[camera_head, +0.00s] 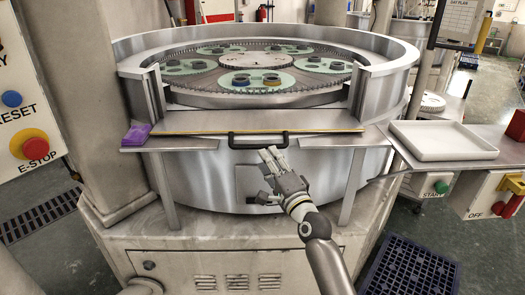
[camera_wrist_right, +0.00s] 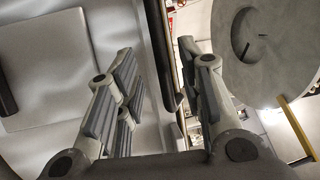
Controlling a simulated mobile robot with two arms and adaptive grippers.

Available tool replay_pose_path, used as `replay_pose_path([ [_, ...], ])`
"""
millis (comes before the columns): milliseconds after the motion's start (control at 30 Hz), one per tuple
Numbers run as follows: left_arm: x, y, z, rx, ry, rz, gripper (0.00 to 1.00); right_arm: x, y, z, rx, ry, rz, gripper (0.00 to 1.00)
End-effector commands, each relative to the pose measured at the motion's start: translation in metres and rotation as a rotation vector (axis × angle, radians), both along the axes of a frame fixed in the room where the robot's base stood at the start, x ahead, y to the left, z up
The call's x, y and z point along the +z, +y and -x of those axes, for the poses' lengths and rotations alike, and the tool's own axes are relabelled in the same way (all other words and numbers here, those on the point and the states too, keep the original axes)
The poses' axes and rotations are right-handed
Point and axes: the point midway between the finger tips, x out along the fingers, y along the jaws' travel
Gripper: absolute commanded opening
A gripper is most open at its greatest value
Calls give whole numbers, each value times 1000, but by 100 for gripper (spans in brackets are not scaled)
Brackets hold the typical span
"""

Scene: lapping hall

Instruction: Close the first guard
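The guard (camera_head: 205,166) is the curved metal front panel of the round lapping machine. It sits low, and the opening above it shows the plate. A black bar handle (camera_head: 258,134) is fixed near its top edge. My right gripper (camera_head: 268,168) is just below the handle, its fingers pointing up towards it. In the right wrist view my right gripper (camera_wrist_right: 162,85) has its fingers spread apart. A dark bar (camera_wrist_right: 163,45), apparently the handle, shows between and beyond them; I cannot tell whether they touch it. My left gripper is not in view.
A ledge with a yellow strip (camera_head: 195,133) and a purple item (camera_head: 136,134) lies above the guard. A white tray (camera_head: 443,140) stands at right, above a green start button (camera_head: 441,187). An emergency-stop panel (camera_head: 28,145) is at left. A blue grate (camera_head: 410,270) lies on the floor.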

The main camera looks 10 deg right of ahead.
Motion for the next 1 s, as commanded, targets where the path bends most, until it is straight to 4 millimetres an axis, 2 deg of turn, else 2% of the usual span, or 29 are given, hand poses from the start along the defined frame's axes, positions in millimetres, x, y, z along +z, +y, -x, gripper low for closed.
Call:
replay_pose_path([
  [100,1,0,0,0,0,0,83,4,6,-18,0,-1,0,35],
  [300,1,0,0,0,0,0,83,7,13,-38,0,0,-1,35],
  [500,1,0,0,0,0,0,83,7,15,-45,0,2,1,35],
  [767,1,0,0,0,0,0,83,8,16,-46,0,1,0,35],
  [1000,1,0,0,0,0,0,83,8,15,-46,0,1,0,4],
])
